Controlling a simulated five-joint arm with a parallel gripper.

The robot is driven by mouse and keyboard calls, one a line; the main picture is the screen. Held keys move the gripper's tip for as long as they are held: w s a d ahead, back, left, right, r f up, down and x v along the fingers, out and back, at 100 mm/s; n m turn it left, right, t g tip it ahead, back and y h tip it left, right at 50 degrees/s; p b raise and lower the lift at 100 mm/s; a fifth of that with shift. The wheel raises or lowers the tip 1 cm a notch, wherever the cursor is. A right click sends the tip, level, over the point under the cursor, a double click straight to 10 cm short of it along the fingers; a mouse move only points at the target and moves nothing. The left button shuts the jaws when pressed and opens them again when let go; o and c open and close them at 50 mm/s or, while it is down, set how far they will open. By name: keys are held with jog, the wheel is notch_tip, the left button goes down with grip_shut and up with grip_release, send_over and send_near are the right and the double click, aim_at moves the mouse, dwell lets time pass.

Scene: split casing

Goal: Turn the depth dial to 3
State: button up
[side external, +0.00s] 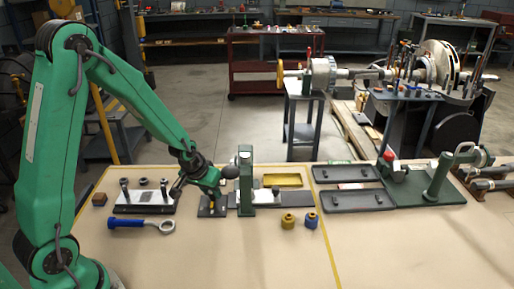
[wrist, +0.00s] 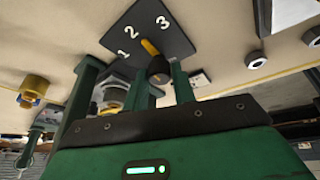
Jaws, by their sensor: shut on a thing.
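The depth dial is a dark plate (wrist: 178,42) marked 1, 2 and 3, with a dark round knob (wrist: 158,70) and a yellow pointer (wrist: 149,47). The pointer points between 2 and 3, closer to 2. My gripper (wrist: 162,79) is shut on the knob, with a green finger on either side. In the side view my gripper (side external: 211,194) is low over the dial plate (side external: 204,211) and hides most of the knob.
A green post (side external: 245,180) stands close right of my gripper. A white fixture plate (side external: 128,202) lies to the left, and a blue-handled tool (side external: 127,223) lies in front of it. Yellow (side external: 288,221) and blue (side external: 310,220) cylinders stand front right. The front table is clear.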

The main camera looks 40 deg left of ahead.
jog(key=shift+d, duration=0.1)
jog(key=shift+m, duration=2.2)
jog(key=shift+a, duration=0.2)
jog(key=o, duration=1)
jog(key=shift+r, duration=0.1)
jog(key=shift+v, duration=3.8)
